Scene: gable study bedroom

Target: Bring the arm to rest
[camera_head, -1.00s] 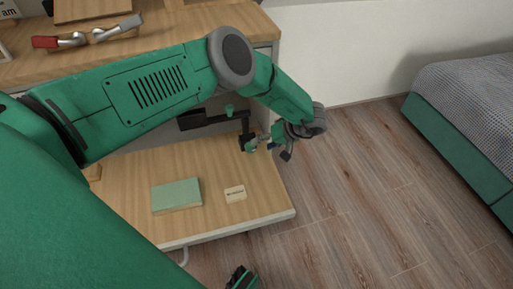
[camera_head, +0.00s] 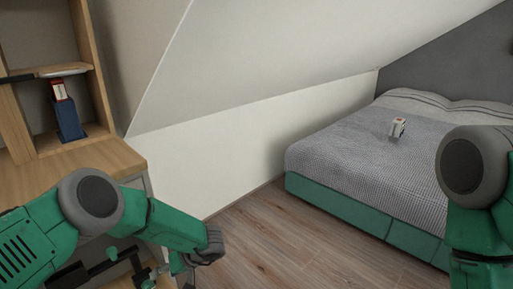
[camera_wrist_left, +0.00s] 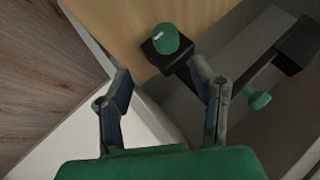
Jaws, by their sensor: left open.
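My left arm reaches in from the lower left in the head view. Its gripper (camera_head: 178,270) is at the bottom edge beside the desk, only partly in view. In the left wrist view my left gripper (camera_wrist_left: 163,82) is open, with nothing between its two fingers. A black bracket (camera_wrist_left: 180,62) with a green knob (camera_wrist_left: 166,39) lies just beyond the fingertips, apart from them as far as I can tell. My right arm (camera_head: 474,185) shows at the right edge of the head view; its gripper is out of view.
A wooden desk (camera_head: 122,158) with a shelf (camera_head: 84,148) holding a blue item (camera_head: 68,122) is at the left.

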